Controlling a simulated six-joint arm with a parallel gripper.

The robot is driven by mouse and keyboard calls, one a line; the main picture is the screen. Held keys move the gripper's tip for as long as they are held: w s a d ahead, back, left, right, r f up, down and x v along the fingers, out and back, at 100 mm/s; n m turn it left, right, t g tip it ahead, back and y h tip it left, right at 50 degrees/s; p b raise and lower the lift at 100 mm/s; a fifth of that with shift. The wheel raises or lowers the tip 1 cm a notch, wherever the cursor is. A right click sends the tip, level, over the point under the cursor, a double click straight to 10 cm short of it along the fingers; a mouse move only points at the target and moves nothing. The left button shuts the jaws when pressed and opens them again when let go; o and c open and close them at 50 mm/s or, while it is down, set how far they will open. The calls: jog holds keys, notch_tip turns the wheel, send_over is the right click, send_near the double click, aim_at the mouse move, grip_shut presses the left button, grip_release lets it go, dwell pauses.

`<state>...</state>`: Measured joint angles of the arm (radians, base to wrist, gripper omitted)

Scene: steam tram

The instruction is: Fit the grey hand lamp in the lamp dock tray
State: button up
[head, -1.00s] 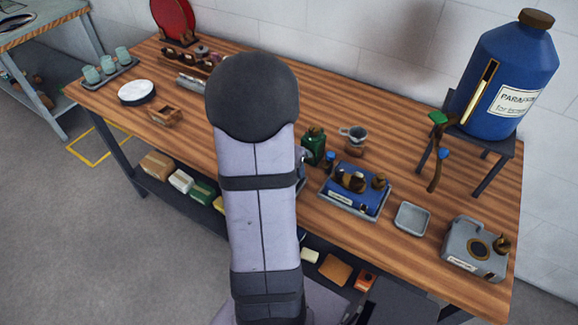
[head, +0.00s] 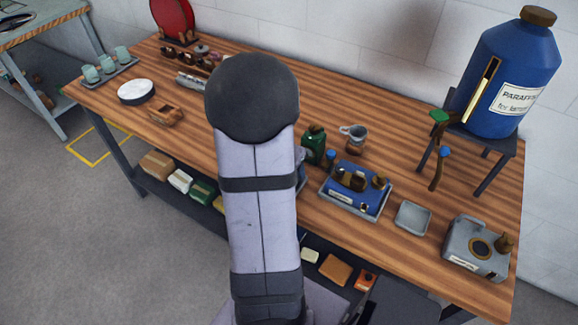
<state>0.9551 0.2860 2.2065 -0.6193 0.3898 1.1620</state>
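A grey boxy body with a dark round ring, a brown knob and a pale label (head: 462,262) stands at the bench's right front; it may be the grey hand lamp. A small empty grey tray (head: 412,217) lies to its left. Left of that, a blue labelled unit with brown round parts (head: 350,197) sits in a shallow grey tray (head: 335,206). I cannot tell which tray is the lamp dock. My gripper is hidden behind my arm, which rises through the middle of the view.
A blue paraffin drum (head: 495,85) stands on a dark stand at the right back, with green and blue-ended handles before it. A green can (head: 314,142) and a grey mug (head: 354,138) stand behind the blue unit.

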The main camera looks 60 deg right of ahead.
jog(key=shift+f+b, duration=0.55)
jog(key=shift+b, duration=0.4)
dwell(0.7)
jog(key=o, duration=1.6)
jog(key=shift+c, duration=0.2)
jog(key=shift+f, duration=0.1)
jog(key=shift+v, duration=3.7)
